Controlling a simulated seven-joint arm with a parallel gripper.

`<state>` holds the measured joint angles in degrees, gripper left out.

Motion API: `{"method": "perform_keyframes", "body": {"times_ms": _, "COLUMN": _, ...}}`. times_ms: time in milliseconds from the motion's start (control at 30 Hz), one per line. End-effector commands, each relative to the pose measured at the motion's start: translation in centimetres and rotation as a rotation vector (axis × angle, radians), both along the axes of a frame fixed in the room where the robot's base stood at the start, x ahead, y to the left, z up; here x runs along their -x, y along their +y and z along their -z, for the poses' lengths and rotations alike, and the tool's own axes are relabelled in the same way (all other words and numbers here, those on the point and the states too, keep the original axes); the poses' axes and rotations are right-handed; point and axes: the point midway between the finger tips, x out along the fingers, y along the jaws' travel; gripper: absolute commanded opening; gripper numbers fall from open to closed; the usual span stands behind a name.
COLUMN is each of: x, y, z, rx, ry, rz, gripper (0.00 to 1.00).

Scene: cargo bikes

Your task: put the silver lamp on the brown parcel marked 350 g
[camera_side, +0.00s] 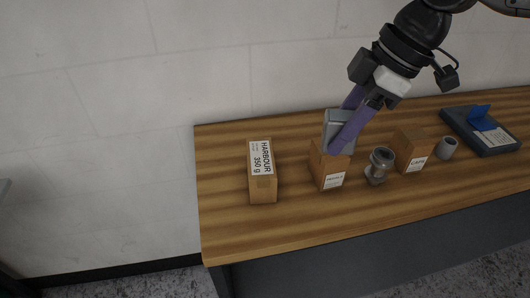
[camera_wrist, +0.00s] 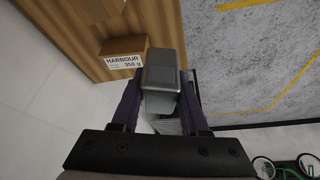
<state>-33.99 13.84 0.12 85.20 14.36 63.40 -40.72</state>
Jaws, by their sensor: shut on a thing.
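My gripper (camera_side: 343,128) is shut on a boxy silver-grey thing, which looks like the silver lamp (camera_side: 341,117). The lamp is also between the purple fingers in the wrist view (camera_wrist: 164,68). In the side view it appears over a brown box; I cannot tell whether they touch. The brown parcel marked HARBOUR 350 g (camera_side: 262,187) stands at the left of the table, apart from my gripper, with its top bare. It also shows in the wrist view (camera_wrist: 122,46), beyond the lamp and to its left.
The wooden table (camera_side: 225,222) also bears the brown box (camera_side: 318,168) below my gripper, a grey fitting (camera_side: 379,163), another brown box (camera_side: 409,148), a small grey cup-like thing (camera_side: 447,148) and a dark tray (camera_side: 460,122) with a blue item. Room is clear around the 350 g parcel.

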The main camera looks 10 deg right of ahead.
Motion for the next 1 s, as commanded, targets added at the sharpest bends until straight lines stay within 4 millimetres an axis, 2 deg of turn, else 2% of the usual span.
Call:
{"method": "perform_keyframes", "body": {"times_ms": 167, "x": -0.5, "y": 1.0, "z": 0.5, "rx": -0.005, "ry": 0.000, "rz": 0.048, "gripper": 0.00}}
{"method": "perform_keyframes", "body": {"times_ms": 567, "x": -6.6, "y": 6.2, "z": 4.1, "rx": -0.006, "ry": -0.001, "rz": 0.049, "gripper": 0.00}}
{"method": "perform_keyframes", "body": {"times_ms": 700, "x": -8.2, "y": 7.6, "z": 6.7, "rx": -0.005, "ry": 0.001, "rz": 0.049, "gripper": 0.00}}
{"method": "perform_keyframes", "body": {"times_ms": 833, "x": -9.3, "y": 8.5, "z": 8.3, "rx": -0.007, "ry": -0.001, "rz": 0.048, "gripper": 0.00}}
{"method": "perform_keyframes", "body": {"times_ms": 1000, "x": -10.0, "y": 9.1, "z": 9.2, "rx": -0.008, "ry": -0.003, "rz": 0.048, "gripper": 0.00}}
